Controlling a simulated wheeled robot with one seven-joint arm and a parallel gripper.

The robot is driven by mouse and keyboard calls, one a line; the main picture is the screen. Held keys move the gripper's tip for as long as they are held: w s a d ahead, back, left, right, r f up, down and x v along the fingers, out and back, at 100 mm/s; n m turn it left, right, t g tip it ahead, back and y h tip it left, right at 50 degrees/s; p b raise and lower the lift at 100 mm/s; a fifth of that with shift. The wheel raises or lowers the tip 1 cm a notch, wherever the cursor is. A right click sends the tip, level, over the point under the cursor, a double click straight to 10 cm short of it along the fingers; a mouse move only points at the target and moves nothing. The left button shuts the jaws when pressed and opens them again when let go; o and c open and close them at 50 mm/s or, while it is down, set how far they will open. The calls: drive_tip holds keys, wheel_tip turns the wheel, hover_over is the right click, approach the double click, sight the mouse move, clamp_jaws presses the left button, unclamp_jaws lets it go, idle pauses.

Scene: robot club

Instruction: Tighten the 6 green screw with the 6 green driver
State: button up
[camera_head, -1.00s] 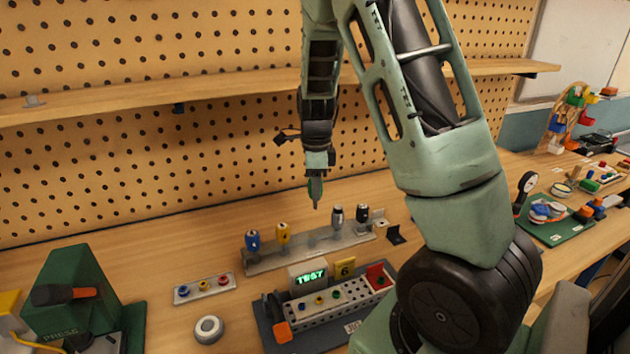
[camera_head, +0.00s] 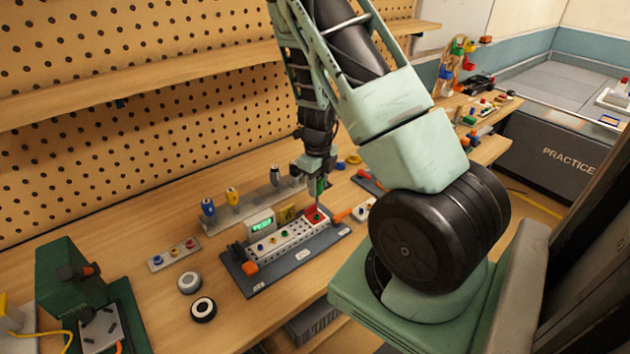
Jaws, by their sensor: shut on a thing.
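My gripper (camera_head: 314,168) is shut on the green driver (camera_head: 319,186) and holds it roughly upright, tip down. The driver stands over the red piece (camera_head: 311,213) at the right end of the pale perforated block (camera_head: 291,237). A small green spot, likely a screw head, shows on the red piece by the tip. I cannot tell whether the tip touches it. Blue, yellow and green screw heads (camera_head: 285,233) sit in a row along the block. A yellow card (camera_head: 287,214) and a small display with green text (camera_head: 262,225) stand behind the block.
The driver rack (camera_head: 245,208) behind holds blue (camera_head: 208,207), yellow (camera_head: 232,195) and grey (camera_head: 275,175) drivers. A small screw plate (camera_head: 174,255) and two rings (camera_head: 203,309) lie left. A green press (camera_head: 75,280) stands far left. Bare wood shows between them.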

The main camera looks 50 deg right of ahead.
sight(317, 202)
drive_tip(key=shift+f+b, duration=2.15)
drive_tip(key=shift+f, duration=0.15)
drive_tip(key=shift+f, duration=0.45)
drive_tip(key=shift+p, duration=0.4)
idle(0.8)
drive_tip(key=o, duration=1)
drive_tip(key=shift+c, duration=0.2)
